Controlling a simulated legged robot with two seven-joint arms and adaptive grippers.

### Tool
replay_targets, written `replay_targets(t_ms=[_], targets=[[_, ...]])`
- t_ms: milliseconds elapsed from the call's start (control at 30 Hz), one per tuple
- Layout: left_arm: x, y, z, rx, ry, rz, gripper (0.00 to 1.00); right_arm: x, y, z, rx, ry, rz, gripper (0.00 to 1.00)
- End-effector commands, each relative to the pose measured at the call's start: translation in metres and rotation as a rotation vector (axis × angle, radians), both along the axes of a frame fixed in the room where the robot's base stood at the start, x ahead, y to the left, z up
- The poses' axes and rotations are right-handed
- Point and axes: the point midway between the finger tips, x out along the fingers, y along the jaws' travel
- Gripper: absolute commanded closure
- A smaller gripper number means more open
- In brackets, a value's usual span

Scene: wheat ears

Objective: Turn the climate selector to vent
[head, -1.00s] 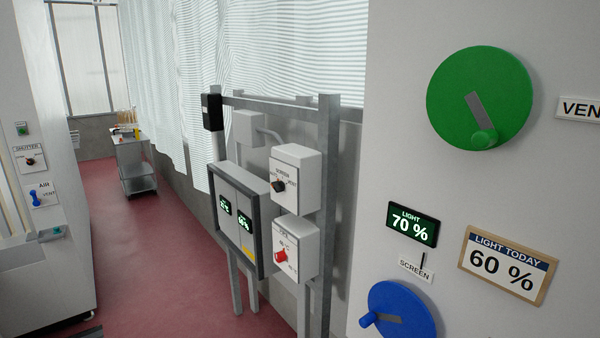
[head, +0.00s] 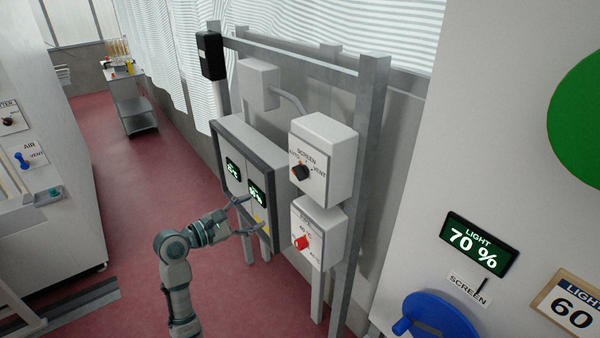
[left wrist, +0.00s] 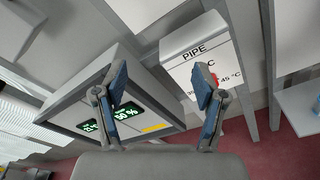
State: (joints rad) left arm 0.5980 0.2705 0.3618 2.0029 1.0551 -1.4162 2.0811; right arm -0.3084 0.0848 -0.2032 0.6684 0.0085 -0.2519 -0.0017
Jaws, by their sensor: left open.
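The climate selector is a black knob (head: 300,172) on a light grey box (head: 325,138) marked SCREEN and VENT, with VENT at the knob's right. Which mark the knob points to is too small to tell. Below it is a PIPE box (head: 313,222) with a red knob (head: 302,243); this box also shows in the left wrist view (left wrist: 185,42). My left gripper (head: 252,215) is open and empty, left of the PIPE box and lower than the black knob. In the left wrist view its fingers (left wrist: 161,82) are spread. My right gripper is not in view.
A cabinet (head: 240,137) with two green displays stands behind my left gripper. A metal post (head: 358,160) rises right of the boxes. A blue wheel (head: 440,316), a green disc (head: 585,120) and a 70 % light display (head: 474,243) are on the right wall. Red floor lies open at left.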

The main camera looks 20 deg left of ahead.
Motion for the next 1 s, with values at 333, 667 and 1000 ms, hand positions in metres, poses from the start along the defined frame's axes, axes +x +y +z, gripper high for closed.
replay_targets(t_ms=[333, 667, 1000], targets=[[-0.028, -0.009, 0.079, -0.159, -0.014, -0.068, 0.29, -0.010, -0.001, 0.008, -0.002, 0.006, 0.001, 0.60], [0.030, -0.061, 0.081, -0.154, -0.014, -0.068, 0.29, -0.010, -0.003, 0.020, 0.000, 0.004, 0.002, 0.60], [0.084, -0.097, 0.079, -0.156, -0.014, -0.065, 0.29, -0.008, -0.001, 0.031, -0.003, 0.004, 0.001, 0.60]])
